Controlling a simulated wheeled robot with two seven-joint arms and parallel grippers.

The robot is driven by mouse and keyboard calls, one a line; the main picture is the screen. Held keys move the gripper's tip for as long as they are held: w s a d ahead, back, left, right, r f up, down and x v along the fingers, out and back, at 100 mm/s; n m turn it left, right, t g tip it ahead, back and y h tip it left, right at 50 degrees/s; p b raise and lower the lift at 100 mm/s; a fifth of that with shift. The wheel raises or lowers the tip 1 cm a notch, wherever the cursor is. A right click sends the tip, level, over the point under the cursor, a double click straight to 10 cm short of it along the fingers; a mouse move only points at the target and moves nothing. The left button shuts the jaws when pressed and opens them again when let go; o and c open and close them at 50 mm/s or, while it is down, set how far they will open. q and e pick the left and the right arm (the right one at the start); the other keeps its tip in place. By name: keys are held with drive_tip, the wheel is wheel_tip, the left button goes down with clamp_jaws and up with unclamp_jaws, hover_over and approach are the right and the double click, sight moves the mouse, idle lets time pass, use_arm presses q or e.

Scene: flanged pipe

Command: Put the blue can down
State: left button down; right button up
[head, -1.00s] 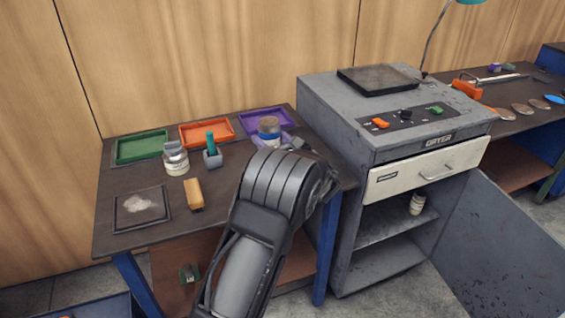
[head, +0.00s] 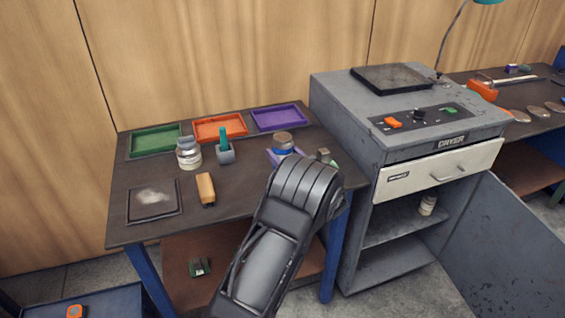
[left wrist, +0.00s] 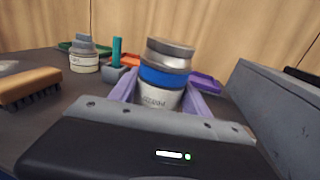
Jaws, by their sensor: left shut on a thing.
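The blue can (head: 283,146), a pale can with a blue band and a brown-grey lid, is upright over the right part of the dark table, in front of the purple tray. It also shows in the left wrist view (left wrist: 163,76). My left gripper (head: 286,155) is shut on it, with one purple finger on each side in the left wrist view (left wrist: 160,92). My forearm hides part of the gripper in the head view. Whether the can's base touches the table is hidden. My right gripper is not in view.
Green (head: 155,141), orange (head: 219,130) and purple (head: 278,118) trays line the table's back. A white jar (head: 188,153), a grey holder with a teal handle (head: 225,153), a brush (head: 205,188) and a dark square mat (head: 153,203) lie left. The grey dryer (head: 345,115) stands right.

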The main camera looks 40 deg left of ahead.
use_arm(q)
wheel_tip(320, 180, down, 3)
drive_tip(key=shift+f, duration=0.3)
drive_tip(key=shift+f, duration=0.1)
drive_tip(key=shift+f, duration=0.15)
drive_tip(key=c, duration=0.5)
unclamp_jaws()
